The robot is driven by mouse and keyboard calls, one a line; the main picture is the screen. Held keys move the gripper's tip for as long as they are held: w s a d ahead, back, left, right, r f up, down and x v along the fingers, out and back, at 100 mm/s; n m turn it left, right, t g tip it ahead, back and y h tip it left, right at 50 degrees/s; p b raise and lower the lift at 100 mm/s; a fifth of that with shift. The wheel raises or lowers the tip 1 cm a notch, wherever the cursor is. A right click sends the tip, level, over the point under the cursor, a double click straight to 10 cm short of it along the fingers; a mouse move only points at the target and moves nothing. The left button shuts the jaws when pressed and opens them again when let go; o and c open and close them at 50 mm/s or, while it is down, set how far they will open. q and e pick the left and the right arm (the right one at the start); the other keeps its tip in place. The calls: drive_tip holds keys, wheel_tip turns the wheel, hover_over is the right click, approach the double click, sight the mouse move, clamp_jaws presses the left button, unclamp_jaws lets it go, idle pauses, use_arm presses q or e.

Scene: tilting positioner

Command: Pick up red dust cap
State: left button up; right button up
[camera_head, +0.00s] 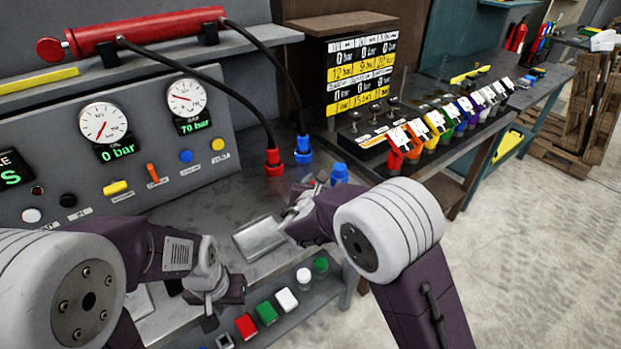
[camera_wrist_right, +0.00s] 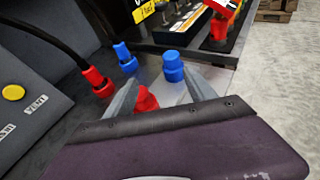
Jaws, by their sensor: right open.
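The red dust cap (camera_wrist_right: 146,98) shows in the right wrist view between the two fingers of my right gripper (camera_wrist_right: 160,95). The fingers are apart on either side of it, and its lower part is hidden by my wrist.
A red hose connector (camera_head: 274,163) and a blue one (camera_head: 303,151) stand behind the right gripper. A metal tray (camera_head: 258,237) lies on the bench. A lower shelf holds a red block (camera_head: 246,326), a green block (camera_head: 266,313) and small caps. A gauge panel (camera_head: 150,190) rises behind.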

drive_tip(key=s+a+f+n+y, duration=0.1)
drive_tip(key=s+a+f, duration=0.2)
drive_tip(key=a, duration=0.3)
drive_tip(key=x, duration=0.4)
drive_tip(key=shift+w+d, duration=0.2)
drive_tip(key=shift+w, duration=0.05)
drive_tip(key=p+x, duration=0.1)
drive_tip(key=x, duration=0.4)
drive_tip(key=shift+w+r+p, duration=0.1)
drive_tip(key=shift+w+p, duration=0.1)
drive_tip(key=shift+p, duration=0.1)
drive_tip(key=shift+s+a+r, duration=0.1)
drive_tip(key=shift+s, duration=0.05)
drive_tip(key=shift+c, duration=0.8)
clamp_jaws()
drive_tip(key=shift+r, duration=0.55)
wheel_tip(320, 180, up, 3)
drive_tip(key=shift+r, duration=0.1)
drive_tip(key=s+d+r+b, duration=0.2)
drive_tip(key=s+d+r, duration=0.4)
drive_tip(key=s+d, duration=0.2)
drive_tip(key=shift+d+r, duration=0.3)
drive_tip(key=shift+r, duration=0.05)
